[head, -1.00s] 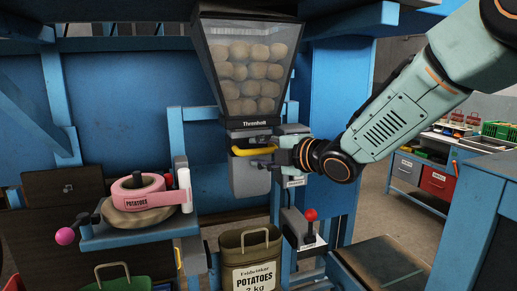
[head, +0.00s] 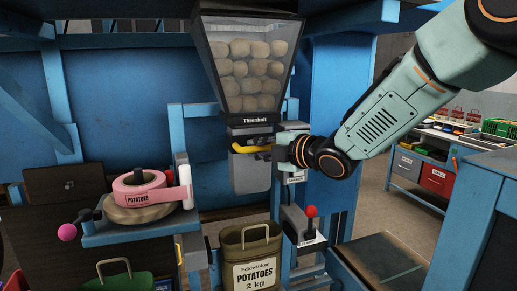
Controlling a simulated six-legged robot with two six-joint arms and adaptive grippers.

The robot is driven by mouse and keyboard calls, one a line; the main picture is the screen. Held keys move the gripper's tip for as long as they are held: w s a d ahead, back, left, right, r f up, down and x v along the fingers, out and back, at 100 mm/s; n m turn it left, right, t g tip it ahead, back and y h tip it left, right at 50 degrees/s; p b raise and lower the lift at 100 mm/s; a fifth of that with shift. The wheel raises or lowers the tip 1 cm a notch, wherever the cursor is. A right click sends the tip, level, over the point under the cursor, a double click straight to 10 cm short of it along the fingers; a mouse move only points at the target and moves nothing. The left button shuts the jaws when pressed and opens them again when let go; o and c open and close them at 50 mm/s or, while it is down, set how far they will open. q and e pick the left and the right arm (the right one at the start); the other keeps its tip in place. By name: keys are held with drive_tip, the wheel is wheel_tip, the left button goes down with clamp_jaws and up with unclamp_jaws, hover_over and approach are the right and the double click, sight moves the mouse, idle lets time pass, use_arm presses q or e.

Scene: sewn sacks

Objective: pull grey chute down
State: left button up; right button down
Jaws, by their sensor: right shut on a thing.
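The grey chute (head: 250,177) hangs under the clear-fronted hopper (head: 247,75), which is full of potatoes. A yellow handle (head: 249,148) crosses the top of the chute. My right gripper (head: 273,150) comes in from the right and is shut on the right part of this handle; its fingertips are small and partly hidden here. An open olive sack (head: 254,272) labelled POTATOES 2 kg stands below the chute, its mouth apart from the chute's lower end. My left gripper is not in view.
A red-knobbed lever (head: 311,213) stands right of the sack. A pink label roll (head: 140,184) sits on a blue shelf (head: 130,234) at left. A green sack (head: 120,281) is at lower left. A workbench (head: 412,176) with crates stands behind at right.

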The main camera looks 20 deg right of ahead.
drive_tip(key=shift+f, duration=0.1)
idle(0.5)
wheel_tip(320, 180, down, 17)
drive_tip(key=b, duration=1.4)
drive_tip(key=shift+s+r, duration=0.15)
drive_tip(key=shift+r, duration=0.05)
drive_tip(key=shift+f, duration=0.1)
drive_tip(key=c, duration=1.6)
unclamp_jaws()
drive_tip(key=shift+s, duration=0.1)
drive_tip(key=shift+c, duration=0.2)
drive_tip(key=o, duration=0.3)
drive_tip(key=shift+r, duration=0.2)
drive_tip(key=shift+r, duration=0.1)
